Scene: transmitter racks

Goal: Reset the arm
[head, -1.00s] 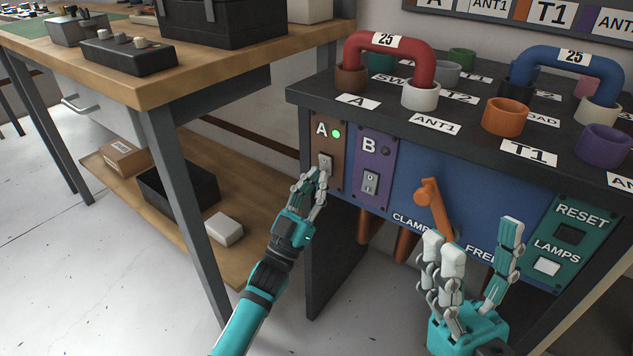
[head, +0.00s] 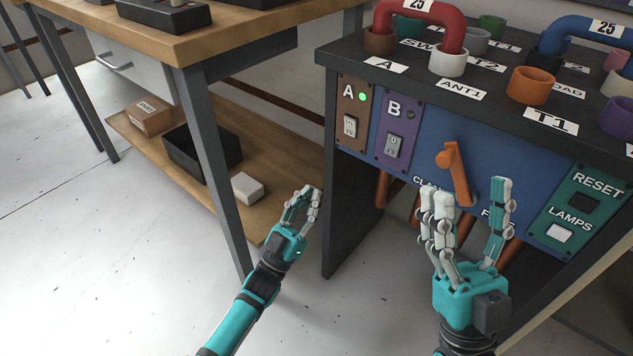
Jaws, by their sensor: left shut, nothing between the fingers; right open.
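My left gripper (head: 309,196) is shut and empty. It hangs in the free space left of the rack cabinet (head: 345,210), below the A panel and apart from it. My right gripper (head: 470,200) is open and empty, fingers pointing up, in front of the blue front panel. The orange lever (head: 455,172) on that panel stands just behind its fingers. The A panel (head: 354,118) has a lit green lamp (head: 362,97) and a white switch (head: 350,126). The B panel (head: 395,138) has a dark lamp and a switch (head: 393,147).
A red U-link (head: 437,22) and a blue U-link (head: 570,30) stand in sockets on the cabinet top. The green panel at right has a RESET button (head: 584,203) and a LAMPS button (head: 559,233). A wooden workbench (head: 255,22) stands left; floor between is clear.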

